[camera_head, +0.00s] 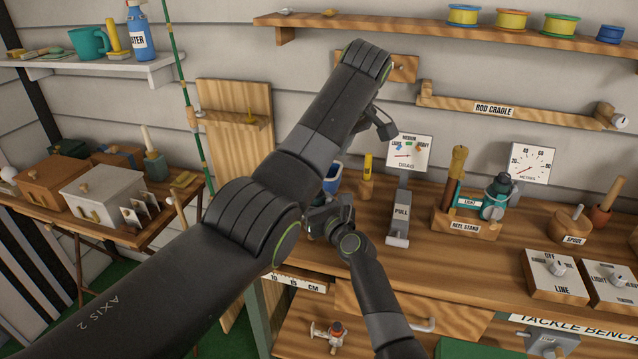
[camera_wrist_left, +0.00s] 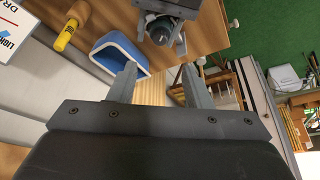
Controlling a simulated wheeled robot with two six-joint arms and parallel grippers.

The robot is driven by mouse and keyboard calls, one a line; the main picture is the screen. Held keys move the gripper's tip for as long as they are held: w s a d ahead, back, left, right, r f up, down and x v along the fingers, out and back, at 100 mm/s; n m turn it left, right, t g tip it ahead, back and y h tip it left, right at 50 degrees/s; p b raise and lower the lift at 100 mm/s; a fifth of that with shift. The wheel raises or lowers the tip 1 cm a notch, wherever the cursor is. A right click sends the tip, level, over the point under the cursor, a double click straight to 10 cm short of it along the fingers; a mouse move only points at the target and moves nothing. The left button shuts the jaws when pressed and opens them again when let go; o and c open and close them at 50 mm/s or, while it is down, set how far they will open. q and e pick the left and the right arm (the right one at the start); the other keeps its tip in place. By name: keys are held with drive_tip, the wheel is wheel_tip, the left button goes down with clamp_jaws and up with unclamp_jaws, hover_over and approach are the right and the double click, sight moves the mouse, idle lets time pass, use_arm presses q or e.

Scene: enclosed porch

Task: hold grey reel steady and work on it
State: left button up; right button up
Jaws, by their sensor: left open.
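The grey reel (camera_wrist_left: 160,27), a dark rounded thing with a pale rim, shows at the top of the left wrist view. The fingers of my right gripper (camera_wrist_left: 163,42) are on both sides of it and appear closed on it. In the head view my right gripper (camera_head: 326,212) is at the bench's left front, and the reel is mostly hidden there. My left gripper (camera_wrist_left: 160,83) is open and empty, its two fingers apart and pointing towards the reel without touching it.
A blue-edged holder (camera_wrist_left: 120,52) is close to my left fingers. A yellow-handled tool (camera_head: 368,166), a PULL lever (camera_head: 399,222) and a reel stand (camera_head: 466,224) holding a teal reel stand on the bench (camera_head: 440,290). A rod cradle (camera_head: 510,108) is on the wall.

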use_arm(q)
drive_tip(key=x, duration=1.2)
clamp_jaws()
drive_tip(key=shift+m, duration=0.6)
drive_tip(key=shift+r, duration=0.1)
unclamp_jaws()
